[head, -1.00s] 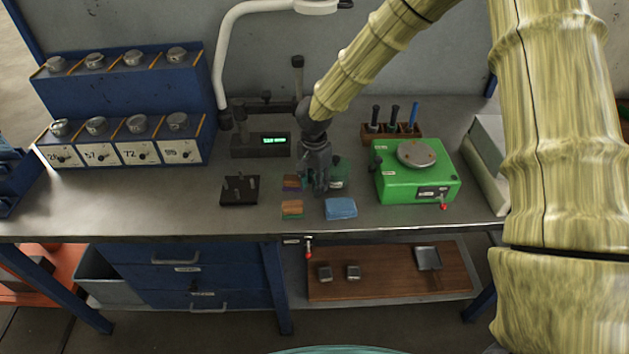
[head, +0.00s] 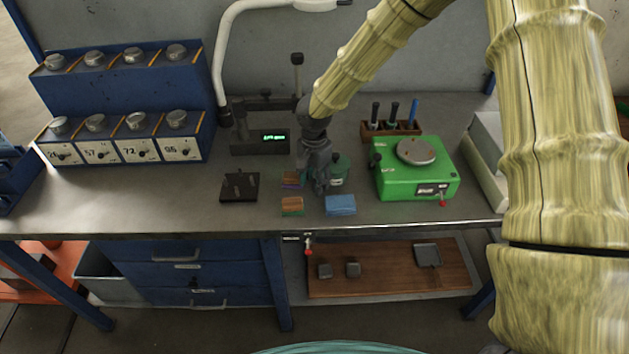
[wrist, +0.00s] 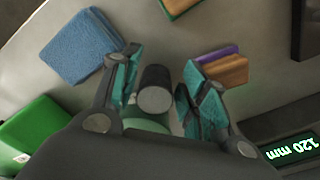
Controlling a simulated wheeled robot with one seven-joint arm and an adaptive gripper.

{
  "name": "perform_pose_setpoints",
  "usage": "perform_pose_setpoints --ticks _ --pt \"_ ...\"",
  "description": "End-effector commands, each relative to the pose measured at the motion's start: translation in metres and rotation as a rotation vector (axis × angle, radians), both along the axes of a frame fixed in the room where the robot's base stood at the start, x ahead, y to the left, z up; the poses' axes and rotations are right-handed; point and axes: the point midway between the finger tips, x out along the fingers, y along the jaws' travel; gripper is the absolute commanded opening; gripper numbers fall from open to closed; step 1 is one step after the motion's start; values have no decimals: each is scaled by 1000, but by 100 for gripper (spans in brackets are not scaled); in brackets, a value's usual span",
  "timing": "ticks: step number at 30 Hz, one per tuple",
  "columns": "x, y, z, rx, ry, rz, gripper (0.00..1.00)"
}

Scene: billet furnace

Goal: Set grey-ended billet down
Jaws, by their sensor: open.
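The grey-ended billet (wrist: 155,99) is a short dark cylinder with a grey end facing the camera in the wrist view. It stands between the teal-padded fingers of my gripper (wrist: 157,92). The gripper is open, with a gap showing on each side of the billet. In the head view my gripper (head: 320,189) points down low over the bench, and the billet cannot be made out there. Whether the billet's far end touches the bench is hard to tell.
A blue sponge (head: 340,205), wooden-topped blocks (head: 292,206) and a green can (head: 339,172) lie close around my gripper. A green device with a round plate (head: 417,180) stands to the right. A gauge with a lit display (head: 262,142) stands behind left. A black stand (head: 240,187) is at left.

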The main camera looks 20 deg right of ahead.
Motion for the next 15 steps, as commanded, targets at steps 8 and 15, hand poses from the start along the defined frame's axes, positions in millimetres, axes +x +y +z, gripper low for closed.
perform_pose_setpoints --ticks 8,15 --pt "1 0 33 4 -3 -2 44" --pt "1 0 73 5 -4 -2 44"
